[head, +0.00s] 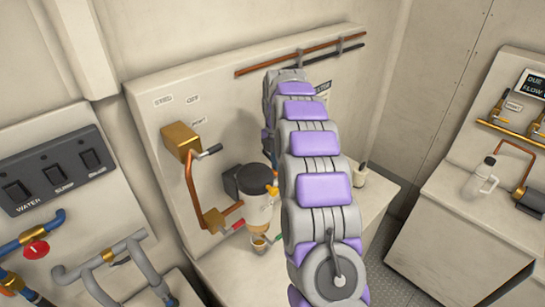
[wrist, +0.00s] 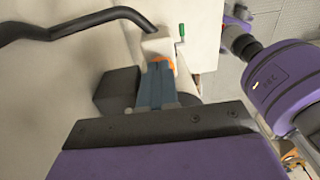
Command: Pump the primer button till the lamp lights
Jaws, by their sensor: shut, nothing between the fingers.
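The filter unit has a black head (head: 257,179) and a pale bowl (head: 259,212), mounted low on the cream panel in the head view. A small orange-yellow part (head: 272,192) shows at its side, partly behind my arm. I cannot tell whether it is the primer button. My gripper (wrist: 160,68) is shut and empty in the wrist view, its blue-grey fingers together. An orange part (wrist: 164,59) shows right at the fingertips; whether they touch it I cannot tell. My arm hides the gripper in the head view. I cannot make out a lamp.
A brass box (head: 180,140) with copper pipe stands left of the filter. A small cup (head: 259,242) sits below the bowl. A black pipe (wrist: 90,22) crosses the wrist view, near a green-handled lever (wrist: 181,33).

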